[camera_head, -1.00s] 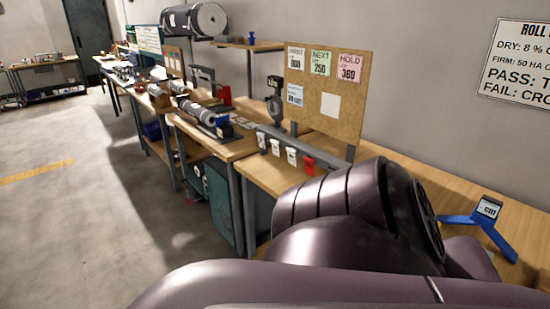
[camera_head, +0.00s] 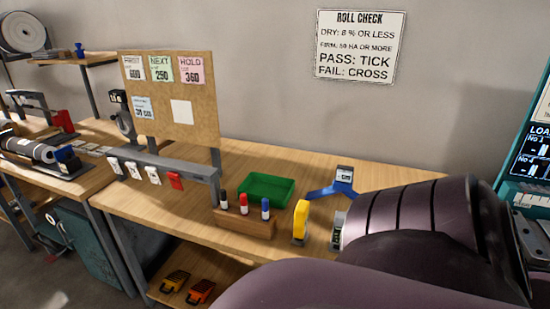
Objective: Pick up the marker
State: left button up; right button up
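Several pens that look like markers stand upright in a wooden block (camera_head: 246,222) near the front edge of the bench: a black one (camera_head: 223,200), a red one (camera_head: 243,203) and a blue one (camera_head: 265,209). Only their upper parts show. Which of them is the task's marker, I cannot tell. My purple arm links fill the lower right of the picture, to the right of the block. Neither of my grippers shows in the picture.
A green tray (camera_head: 267,188) lies behind the block. A yellow device (camera_head: 301,222), a small display device (camera_head: 338,231) and a blue stand (camera_head: 334,189) are right of it.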

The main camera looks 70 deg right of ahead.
aim_at(222, 191)
jog(key=z, duration=1.4)
